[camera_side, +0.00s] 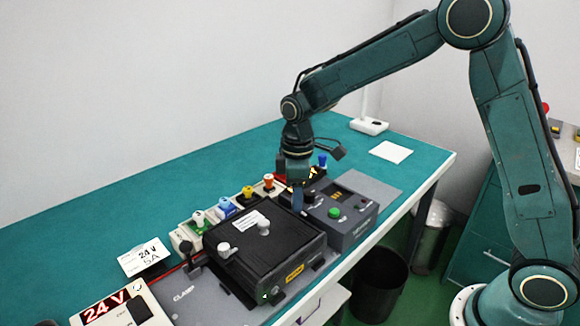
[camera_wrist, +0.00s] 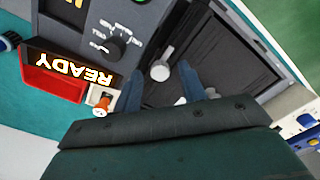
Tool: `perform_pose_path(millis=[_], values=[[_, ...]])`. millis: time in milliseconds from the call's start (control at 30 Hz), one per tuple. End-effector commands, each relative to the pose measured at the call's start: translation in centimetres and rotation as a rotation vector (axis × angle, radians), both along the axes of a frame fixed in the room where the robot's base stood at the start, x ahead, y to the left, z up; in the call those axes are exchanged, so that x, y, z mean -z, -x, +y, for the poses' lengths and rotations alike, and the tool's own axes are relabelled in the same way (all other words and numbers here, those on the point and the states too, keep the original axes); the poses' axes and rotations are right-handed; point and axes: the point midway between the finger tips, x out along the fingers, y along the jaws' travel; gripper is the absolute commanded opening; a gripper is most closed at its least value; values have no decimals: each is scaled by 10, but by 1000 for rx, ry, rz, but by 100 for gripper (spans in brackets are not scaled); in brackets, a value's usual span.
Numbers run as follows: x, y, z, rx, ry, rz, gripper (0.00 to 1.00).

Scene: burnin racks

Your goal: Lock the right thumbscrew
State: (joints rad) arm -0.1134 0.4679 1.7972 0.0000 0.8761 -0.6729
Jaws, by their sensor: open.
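The black box (camera_side: 265,250) sits on a grey plate and carries two pale thumbscrews on its lid. The right thumbscrew (camera_side: 263,228) is nearer the control box; the left thumbscrew (camera_side: 224,249) stands near the front left. My gripper (camera_side: 298,205) points down above the box's far right edge. In the wrist view my open fingers (camera_wrist: 160,78) appear on either side of the right thumbscrew (camera_wrist: 160,70), whose lever points up in the picture. I cannot tell their height gap; no contact is visible. Another pale part (camera_wrist: 211,93) shows beyond one finger, probably the left thumbscrew.
A grey control box (camera_side: 345,222) with a green button and a dial (camera_wrist: 115,46) stands right of the black box. A red READY display (camera_wrist: 65,72) and several coloured plugs (camera_side: 227,207) line the back. The bench (camera_side: 100,200) is clear at the back left.

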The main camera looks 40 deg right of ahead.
Motion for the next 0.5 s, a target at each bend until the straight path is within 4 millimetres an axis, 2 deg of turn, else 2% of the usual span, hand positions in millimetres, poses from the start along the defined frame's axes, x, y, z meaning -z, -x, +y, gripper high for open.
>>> perform_pose_path(millis=[367,500], values=[[5,0,0,0,1,1,41],[5,0,0,0,0,0,16]])
